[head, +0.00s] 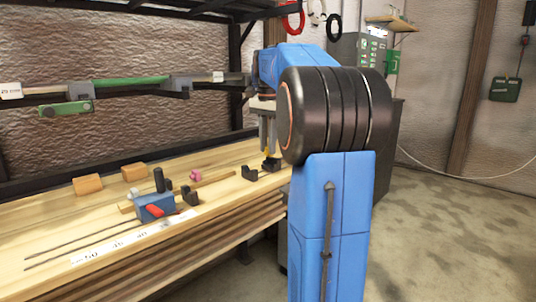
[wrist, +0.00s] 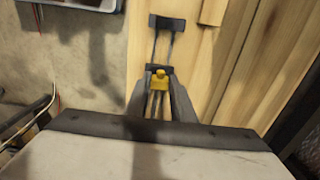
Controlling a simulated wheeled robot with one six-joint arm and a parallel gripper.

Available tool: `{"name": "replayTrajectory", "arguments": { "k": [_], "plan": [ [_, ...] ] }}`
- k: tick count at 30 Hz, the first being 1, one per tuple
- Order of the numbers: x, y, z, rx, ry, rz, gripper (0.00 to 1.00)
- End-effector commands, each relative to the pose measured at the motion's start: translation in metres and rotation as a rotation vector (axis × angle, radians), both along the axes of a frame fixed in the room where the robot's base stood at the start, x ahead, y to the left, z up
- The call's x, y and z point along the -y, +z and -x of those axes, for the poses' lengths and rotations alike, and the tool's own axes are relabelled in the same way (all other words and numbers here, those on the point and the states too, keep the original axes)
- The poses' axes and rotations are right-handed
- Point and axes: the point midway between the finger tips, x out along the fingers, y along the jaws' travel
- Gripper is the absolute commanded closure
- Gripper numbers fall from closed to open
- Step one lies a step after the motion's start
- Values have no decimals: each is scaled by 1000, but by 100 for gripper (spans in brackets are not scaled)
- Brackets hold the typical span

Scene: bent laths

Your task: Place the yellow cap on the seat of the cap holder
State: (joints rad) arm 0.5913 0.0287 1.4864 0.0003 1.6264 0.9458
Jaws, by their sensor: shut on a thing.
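My gripper (head: 267,146) points down over the right part of the workbench and is shut on the yellow cap. The yellow cap (wrist: 160,80) shows between the two fingers in the wrist view; only a small yellow spot of it shows in the head view. In the wrist view, a dark bracket (wrist: 167,22) with two thin bars lies beyond the cap, the bars running toward it. It may be the cap holder, but I cannot tell for sure. A black block (head: 271,164) sits just below the fingers in the head view. I cannot tell whether the cap touches anything beneath it.
Black blocks (head: 190,196) stand on the wooden bench (head: 110,215), with a blue block with a red part (head: 154,207) on the left. Two wooden blocks (head: 88,185), a pink knob (head: 195,175) and thin rods lie around. A rail (head: 130,82) runs above.

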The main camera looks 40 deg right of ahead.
Motion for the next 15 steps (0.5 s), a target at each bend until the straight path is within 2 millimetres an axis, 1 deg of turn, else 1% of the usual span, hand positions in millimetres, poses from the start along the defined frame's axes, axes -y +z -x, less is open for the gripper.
{"name": "replayTrajectory", "arguments": {
  "k": [6, 9, 15],
  "plan": [
    [0, -24, 1, -2, 0, -2, 98],
    [0, -33, 1, -1, 0, -1, 98],
    [0, -33, 1, 0, 0, 0, 98]
  ]
}}
